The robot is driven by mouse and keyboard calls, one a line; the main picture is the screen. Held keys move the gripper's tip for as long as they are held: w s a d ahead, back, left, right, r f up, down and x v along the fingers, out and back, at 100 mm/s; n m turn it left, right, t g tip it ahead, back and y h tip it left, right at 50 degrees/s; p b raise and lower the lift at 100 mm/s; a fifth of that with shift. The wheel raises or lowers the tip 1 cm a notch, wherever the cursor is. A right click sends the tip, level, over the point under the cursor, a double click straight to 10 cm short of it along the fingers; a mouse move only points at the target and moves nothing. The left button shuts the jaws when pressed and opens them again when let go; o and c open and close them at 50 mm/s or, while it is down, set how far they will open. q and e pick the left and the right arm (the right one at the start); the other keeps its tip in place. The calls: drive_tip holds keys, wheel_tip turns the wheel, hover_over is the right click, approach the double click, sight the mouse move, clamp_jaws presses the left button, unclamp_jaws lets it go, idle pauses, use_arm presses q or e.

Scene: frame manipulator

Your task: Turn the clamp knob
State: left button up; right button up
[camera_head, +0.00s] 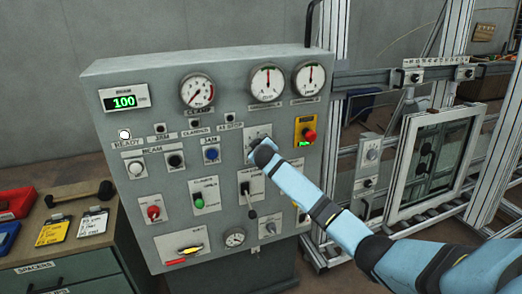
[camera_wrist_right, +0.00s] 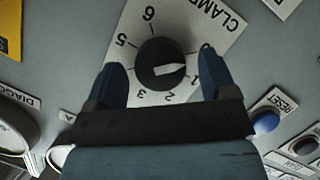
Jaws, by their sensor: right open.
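The clamp knob (camera_wrist_right: 160,64) is a round black dial with a white pointer, set on a pale plate numbered 0 to 6 and partly lettered "CLAMP". The pointer faces right, between the 0 and 1 marks. My right gripper (camera_wrist_right: 162,76) is open, with one blue finger on either side of the knob and gaps visible. In the head view my right gripper (camera_head: 263,150) is up at the panel (camera_head: 110,190), covering most of the knob. My left gripper is not in view.
The red emergency stop (camera_head: 308,135) is on a yellow box right of the gripper. A blue button (camera_head: 211,154) and a lever switch (camera_head: 247,196) are close by. A framed window (camera_head: 430,160) stands right. A workbench (camera_head: 60,250) with tags and a mallet is left.

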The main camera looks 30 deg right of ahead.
drive_tip(key=b+v, duration=0.2)
drive_tip(key=v, duration=1.1)
drive_tip(key=shift+s+a, duration=0.2)
drive_tip(key=shift+s, duration=0.05)
drive_tip(key=shift+r, duration=0.15)
drive_tip(key=s+a+f+n+y, duration=0.1)
drive_tip(key=s+a+f+y, duration=0.1)
drive_tip(key=s+a+f, duration=0.3)
drive_tip(key=s+a+f+y, duration=0.1)
drive_tip(key=s+a+f, duration=0.2)
drive_tip(key=f, duration=0.5)
drive_tip(key=s+a+f+n+y, duration=0.1)
drive_tip(key=s+a+f+y, duration=0.1)
drive_tip(key=s+a+f, duration=0.3)
drive_tip(key=s+a+f+y, duration=0.1)
drive_tip(key=s+a+f, duration=0.2)
drive_tip(key=s, duration=0.5)
drive_tip(key=s+a+f+m+g+y, duration=0.1)
drive_tip(key=s+a+f+y, duration=0.1)
drive_tip(key=s+a+f, duration=0.2)
drive_tip(key=s+a+f+m+y, duration=0.1)
drive_tip(key=s+a+f, duration=0.3)
drive_tip(key=s, duration=0.8)
wheel_tip(320, 180, down, 2)
drive_tip(key=shift+f+g, duration=0.15)
drive_tip(key=shift+g, duration=0.25)
